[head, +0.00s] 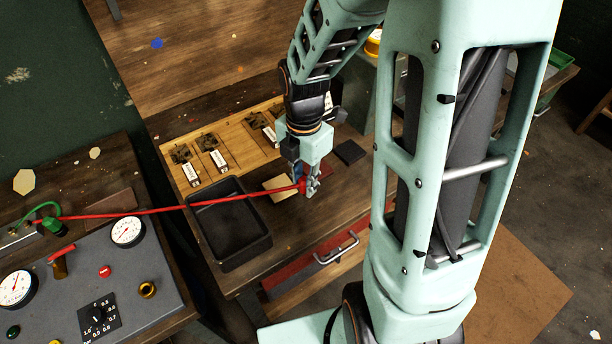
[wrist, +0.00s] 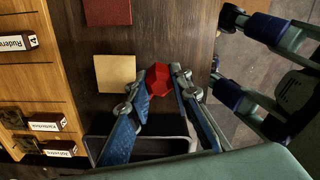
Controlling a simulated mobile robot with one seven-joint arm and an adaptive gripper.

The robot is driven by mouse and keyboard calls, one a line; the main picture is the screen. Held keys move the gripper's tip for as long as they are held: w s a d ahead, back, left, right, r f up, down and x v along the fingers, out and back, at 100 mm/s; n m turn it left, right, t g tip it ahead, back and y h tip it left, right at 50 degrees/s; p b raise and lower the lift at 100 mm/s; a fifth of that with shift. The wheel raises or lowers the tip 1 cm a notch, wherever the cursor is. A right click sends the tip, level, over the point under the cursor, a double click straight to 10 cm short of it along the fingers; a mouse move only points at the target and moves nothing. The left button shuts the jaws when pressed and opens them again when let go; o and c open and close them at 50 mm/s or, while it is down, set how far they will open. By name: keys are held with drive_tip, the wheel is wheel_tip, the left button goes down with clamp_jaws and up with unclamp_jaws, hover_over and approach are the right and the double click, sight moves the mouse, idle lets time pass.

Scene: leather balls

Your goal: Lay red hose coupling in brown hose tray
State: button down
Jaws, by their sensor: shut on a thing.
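The red hose coupling (wrist: 158,78) is between the fingertips of my gripper (wrist: 160,92) in the wrist view. In the head view the coupling (head: 301,186) is at my gripper (head: 311,188), which is low over the wooden bench. A red hose (head: 180,208) runs from it leftward, across the tray, to the console. A dark open tray (head: 264,248), nearly black, stands left of my gripper and looks empty. It looks like the hose tray, though its brown is hard to tell. The tray (wrist: 150,147) partly shows behind my fingers in the wrist view. My gripper is beside the tray, not over it.
A tan square pad (wrist: 115,74) and a dark red one (wrist: 108,11) lie on the bench. A wooden board with labelled blocks (head: 218,160) is at the back. The console (head: 150,265) with gauges and a green hose (head: 47,206) is at left.

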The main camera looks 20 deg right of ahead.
drive_tip(key=s+a+r+p, duration=0.6)
drive_tip(key=s+r, duration=0.2)
drive_tip(key=s, duration=0.2)
drive_tip(key=shift+s, duration=0.35)
